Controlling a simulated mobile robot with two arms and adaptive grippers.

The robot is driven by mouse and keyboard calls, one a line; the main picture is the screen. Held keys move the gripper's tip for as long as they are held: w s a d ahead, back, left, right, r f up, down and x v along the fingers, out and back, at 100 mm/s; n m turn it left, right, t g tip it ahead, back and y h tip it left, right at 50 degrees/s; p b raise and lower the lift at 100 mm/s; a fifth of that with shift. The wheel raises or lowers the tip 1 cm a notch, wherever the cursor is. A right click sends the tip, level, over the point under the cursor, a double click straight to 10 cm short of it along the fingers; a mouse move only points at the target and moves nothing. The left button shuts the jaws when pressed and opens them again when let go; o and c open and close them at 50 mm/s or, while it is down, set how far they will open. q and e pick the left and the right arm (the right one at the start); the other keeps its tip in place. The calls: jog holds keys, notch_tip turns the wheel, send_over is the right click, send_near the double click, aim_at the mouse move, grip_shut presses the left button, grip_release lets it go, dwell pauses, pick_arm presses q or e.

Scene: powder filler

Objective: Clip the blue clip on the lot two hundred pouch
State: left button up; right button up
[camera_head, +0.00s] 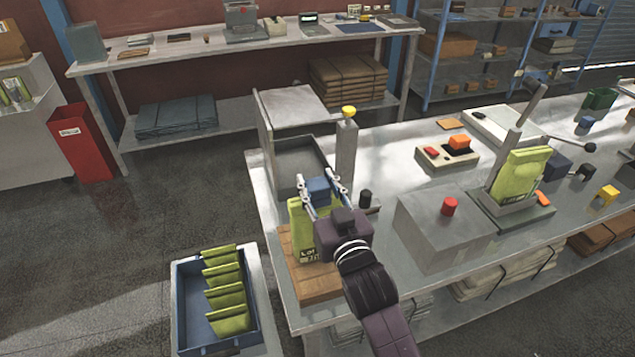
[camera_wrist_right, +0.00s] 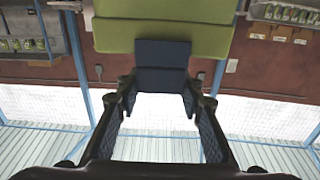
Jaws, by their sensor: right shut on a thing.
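A green pouch (camera_head: 300,215) stands upright on a wooden block at the table's near left corner. Its dark label starts with "LOT"; the number is too small to read surely. My right gripper (camera_head: 317,182) is over the pouch and shut on the blue clip (camera_head: 319,191), which is at the pouch's top. In the right wrist view, the clip (camera_wrist_right: 162,62) sits between the fingertips (camera_wrist_right: 160,84) and overlaps the edge of the green pouch (camera_wrist_right: 165,35). I cannot tell whether the clip grips the pouch. My left gripper is not in view.
The wooden block (camera_head: 312,283) lies at the table edge. A blue tray (camera_head: 179,300) with several green pouches stands to the left. Behind are a grey open box (camera_head: 300,155) and a post with a yellow knob (camera_head: 348,112). A grey box with a red button (camera_head: 449,206) stands right.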

jog(key=shift+f, duration=0.5)
jog(key=o, duration=1)
